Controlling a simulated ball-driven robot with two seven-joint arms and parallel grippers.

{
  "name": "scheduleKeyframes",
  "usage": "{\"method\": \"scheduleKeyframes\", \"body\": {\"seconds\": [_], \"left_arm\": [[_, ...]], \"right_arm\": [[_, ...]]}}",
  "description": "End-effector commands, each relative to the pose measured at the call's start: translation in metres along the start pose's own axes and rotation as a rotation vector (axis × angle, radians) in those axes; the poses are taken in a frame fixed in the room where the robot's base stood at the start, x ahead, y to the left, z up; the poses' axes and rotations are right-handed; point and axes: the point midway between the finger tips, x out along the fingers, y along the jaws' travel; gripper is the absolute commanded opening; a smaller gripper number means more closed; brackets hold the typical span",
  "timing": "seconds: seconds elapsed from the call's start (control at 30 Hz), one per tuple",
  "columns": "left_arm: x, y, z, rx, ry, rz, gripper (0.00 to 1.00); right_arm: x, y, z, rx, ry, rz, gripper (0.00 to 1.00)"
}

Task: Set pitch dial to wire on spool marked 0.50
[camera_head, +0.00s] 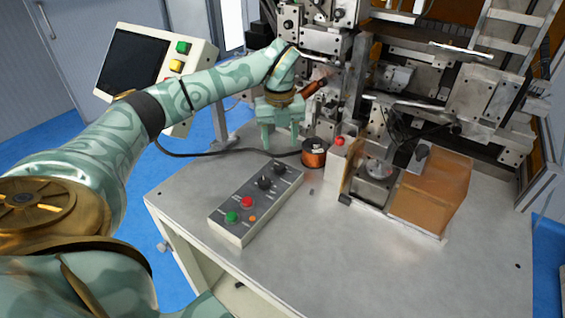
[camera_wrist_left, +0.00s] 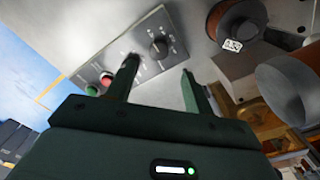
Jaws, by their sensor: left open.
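A grey control box (camera_head: 235,222) lies on the table with two dark dials, a near one (camera_head: 265,183) and a far one (camera_head: 280,168). Their markings are too small to read. A dial also shows in the left wrist view (camera_wrist_left: 159,48), just beyond the fingertips. My left gripper (camera_head: 283,142) is open and empty, fingers down, above the far end of the box. A copper wire spool (camera_head: 314,154) with dark flanges stands right of the gripper. In the left wrist view its white label (camera_wrist_left: 232,46) shows, but the print is not legible. My right gripper is out of view.
The box also carries a red button (camera_head: 247,202) and a green button (camera_head: 231,217). A black cable (camera_head: 205,154) runs behind it. The winder machine (camera_head: 400,75) fills the back right. The table front (camera_head: 340,255) is clear. A monitor panel (camera_head: 150,65) stands back left.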

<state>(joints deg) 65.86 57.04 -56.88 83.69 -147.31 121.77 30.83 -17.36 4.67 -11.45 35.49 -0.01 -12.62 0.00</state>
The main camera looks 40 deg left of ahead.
Motion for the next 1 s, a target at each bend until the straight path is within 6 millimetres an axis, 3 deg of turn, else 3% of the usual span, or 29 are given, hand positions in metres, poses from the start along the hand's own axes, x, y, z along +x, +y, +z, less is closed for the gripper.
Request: {"method": "scheduleKeyframes", "body": {"seconds": [0.1, 0.3, 0.5, 0.77, 0.9, 0.93, 1.0], "left_arm": [[0.034, 0.001, -0.001, 0.000, 0.005, 0.004, 0.52], [0.067, 0.000, -0.001, 0.000, 0.003, 0.001, 0.52], [0.080, 0.000, 0.000, -0.001, 0.001, 0.000, 0.52], [0.081, 0.000, 0.000, 0.000, 0.000, -0.001, 0.52], [0.081, 0.000, 0.000, 0.000, 0.000, 0.000, 0.13], [0.081, 0.000, 0.000, 0.000, 0.000, 0.000, 0.07], [0.081, 0.000, 0.000, 0.000, 0.000, 0.000, 0.07]], "right_arm": [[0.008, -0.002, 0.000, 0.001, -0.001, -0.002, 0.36], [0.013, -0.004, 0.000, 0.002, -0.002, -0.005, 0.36], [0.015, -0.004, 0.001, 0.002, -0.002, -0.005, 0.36], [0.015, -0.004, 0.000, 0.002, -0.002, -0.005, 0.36], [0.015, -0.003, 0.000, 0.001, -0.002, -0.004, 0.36], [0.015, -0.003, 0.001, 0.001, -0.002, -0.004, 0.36], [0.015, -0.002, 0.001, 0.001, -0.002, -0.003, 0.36]]}}
